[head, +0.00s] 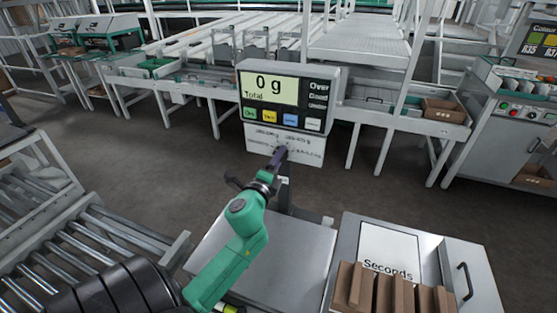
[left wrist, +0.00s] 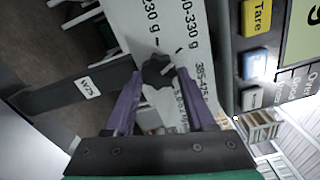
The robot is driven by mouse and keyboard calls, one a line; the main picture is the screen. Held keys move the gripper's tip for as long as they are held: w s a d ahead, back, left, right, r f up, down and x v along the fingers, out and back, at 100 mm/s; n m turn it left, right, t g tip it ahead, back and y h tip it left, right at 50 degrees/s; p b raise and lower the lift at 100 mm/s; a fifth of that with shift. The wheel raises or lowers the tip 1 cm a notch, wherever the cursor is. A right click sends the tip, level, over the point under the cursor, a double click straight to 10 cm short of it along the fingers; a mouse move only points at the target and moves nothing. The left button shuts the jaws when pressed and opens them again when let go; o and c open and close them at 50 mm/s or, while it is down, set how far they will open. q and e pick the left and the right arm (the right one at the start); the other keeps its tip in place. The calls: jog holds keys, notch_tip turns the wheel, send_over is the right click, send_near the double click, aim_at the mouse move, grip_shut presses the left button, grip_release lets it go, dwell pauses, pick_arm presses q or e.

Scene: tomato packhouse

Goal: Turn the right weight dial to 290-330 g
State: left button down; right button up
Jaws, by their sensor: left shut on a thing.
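The weight dial is a dark lobed knob (left wrist: 157,72) on a white label plate (left wrist: 185,35), which shows rotated in the left wrist view. Readable marks around it include "0-330 g", "230 g" and "385-425 g", some partly cut off. In the head view the plate (head: 258,143) hangs under the scale display (head: 268,88), which reads 0 g Total. My left gripper (head: 279,155) reaches the plate and hides the knob there. Its purple fingers (left wrist: 160,85) are shut on the knob from both sides. I cannot tell the knob's exact pointer setting. My right gripper is not in view.
A bare steel scale platform (head: 285,255) lies below the display. A "Seconds" bench (head: 455,270) with brown cartons (head: 375,291) stands at right. A roller conveyor (head: 75,240) is at left. Coloured buttons (left wrist: 256,61) sit close to the gripper.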

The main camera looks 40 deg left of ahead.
pick_arm(q)
jog(key=shift+f, duration=0.1)
jog(key=shift+c, duration=1.3)
grip_release()
jog(key=shift+s, duration=0.1)
jog(key=b+v, duration=0.4)
jog(key=v, duration=1)
jog(key=shift+s, duration=0.25)
jog(key=shift+d, duration=0.1)
